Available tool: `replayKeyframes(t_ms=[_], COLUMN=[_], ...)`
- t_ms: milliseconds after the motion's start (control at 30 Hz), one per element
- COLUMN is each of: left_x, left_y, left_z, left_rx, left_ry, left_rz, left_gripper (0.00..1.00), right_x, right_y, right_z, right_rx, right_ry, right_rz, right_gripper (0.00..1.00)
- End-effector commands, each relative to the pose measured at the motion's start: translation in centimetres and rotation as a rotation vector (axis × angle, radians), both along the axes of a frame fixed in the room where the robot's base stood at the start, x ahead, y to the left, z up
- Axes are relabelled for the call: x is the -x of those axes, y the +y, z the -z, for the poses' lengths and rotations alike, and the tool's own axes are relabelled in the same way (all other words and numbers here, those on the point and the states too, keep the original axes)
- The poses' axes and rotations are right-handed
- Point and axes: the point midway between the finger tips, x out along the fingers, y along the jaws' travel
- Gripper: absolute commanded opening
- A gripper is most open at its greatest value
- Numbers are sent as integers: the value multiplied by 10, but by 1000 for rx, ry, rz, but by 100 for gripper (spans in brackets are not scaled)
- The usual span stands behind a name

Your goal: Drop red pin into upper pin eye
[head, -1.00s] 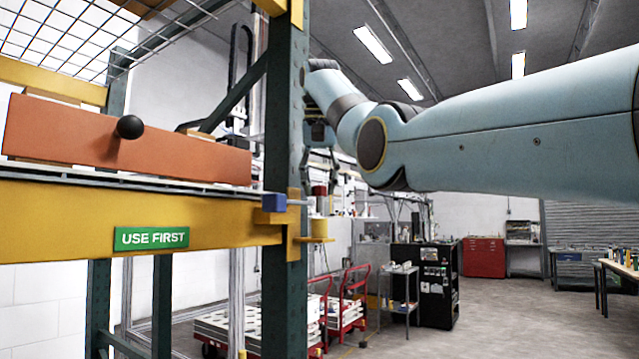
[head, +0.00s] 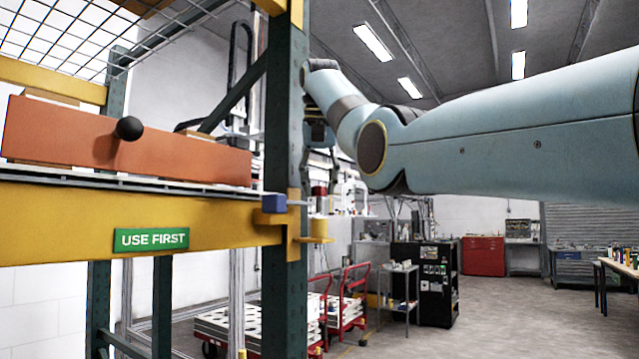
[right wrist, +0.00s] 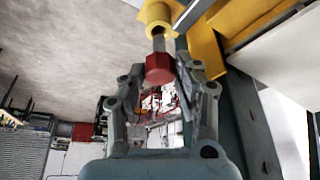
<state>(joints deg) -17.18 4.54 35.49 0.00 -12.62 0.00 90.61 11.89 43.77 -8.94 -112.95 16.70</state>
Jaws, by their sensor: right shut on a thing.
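The red pin has a red hexagonal head (right wrist: 159,69) and a grey shank (right wrist: 158,43) in the right wrist view. My right gripper (right wrist: 160,78) is shut on the head, one finger on each side. The shank points at the yellow pin eye (right wrist: 155,14), and its end meets the eye's opening; how deep it sits is hidden. In the head view, the red head (head: 319,191) stands upright just above the yellow eye (head: 318,229), which sticks out from the rack upright. My left gripper is not in view.
A blue-headed pin (head: 274,203) sits beside the upright (head: 284,130). The yellow beam (head: 60,222) bears a green USE FIRST sign (head: 151,239). An orange panel (head: 70,135) with a black knob lies above. Red carts (head: 350,308) stand far behind.

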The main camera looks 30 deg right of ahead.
Motion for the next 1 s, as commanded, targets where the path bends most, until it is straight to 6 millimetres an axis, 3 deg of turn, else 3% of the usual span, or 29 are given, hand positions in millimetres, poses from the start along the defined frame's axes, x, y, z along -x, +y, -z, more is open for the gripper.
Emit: replayKeyframes(t_ms=[1000], left_x=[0], left_y=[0], left_z=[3], left_rx=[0], left_ry=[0], left_rz=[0], left_gripper=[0], right_x=[0], right_y=[0], right_z=[9], right_rx=[-1], right_ry=[1], right_rz=[0], right_gripper=[0])
